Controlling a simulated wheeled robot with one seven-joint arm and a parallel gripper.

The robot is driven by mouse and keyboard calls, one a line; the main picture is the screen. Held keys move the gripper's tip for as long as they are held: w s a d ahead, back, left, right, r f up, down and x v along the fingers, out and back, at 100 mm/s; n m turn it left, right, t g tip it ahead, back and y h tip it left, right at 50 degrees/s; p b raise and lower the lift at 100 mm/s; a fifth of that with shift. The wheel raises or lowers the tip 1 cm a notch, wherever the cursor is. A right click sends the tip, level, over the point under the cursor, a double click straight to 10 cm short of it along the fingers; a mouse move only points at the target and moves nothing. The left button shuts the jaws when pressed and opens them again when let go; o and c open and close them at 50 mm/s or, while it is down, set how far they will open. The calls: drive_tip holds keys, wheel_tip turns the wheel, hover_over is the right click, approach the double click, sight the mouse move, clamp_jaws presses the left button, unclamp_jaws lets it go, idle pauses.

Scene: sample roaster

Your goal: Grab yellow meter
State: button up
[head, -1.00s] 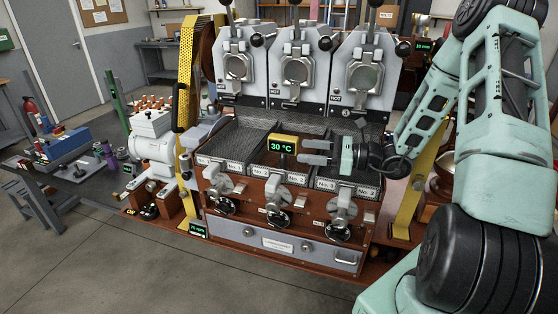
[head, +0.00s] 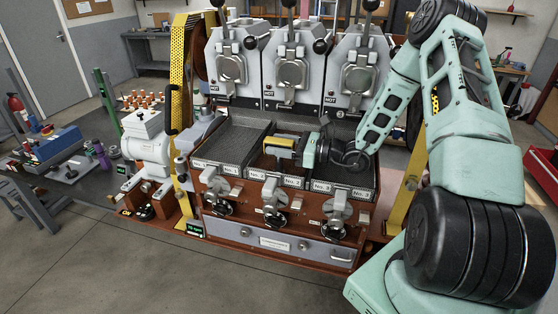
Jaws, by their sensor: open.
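The yellow meter (head: 279,141) is at the middle of the roaster, over the tray marked No. 2, and only part of it shows. Its display is hidden in the head view. My gripper (head: 284,147) reaches in from the right, level with the meter, with its open fingers at the meter. I cannot tell whether the fingers touch it.
Dark mesh cooling trays (head: 229,141) lie on both sides of the meter. Three grey roaster heads (head: 293,68) marked HOT stand behind. Handled valves (head: 274,198) stick out at the front above a grey drawer (head: 275,240). A yellow perforated guard (head: 180,85) stands at left.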

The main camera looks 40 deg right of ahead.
drive_tip(key=shift+w+a, duration=0.1)
clamp_jaws()
drive_tip(key=shift+r, duration=0.1)
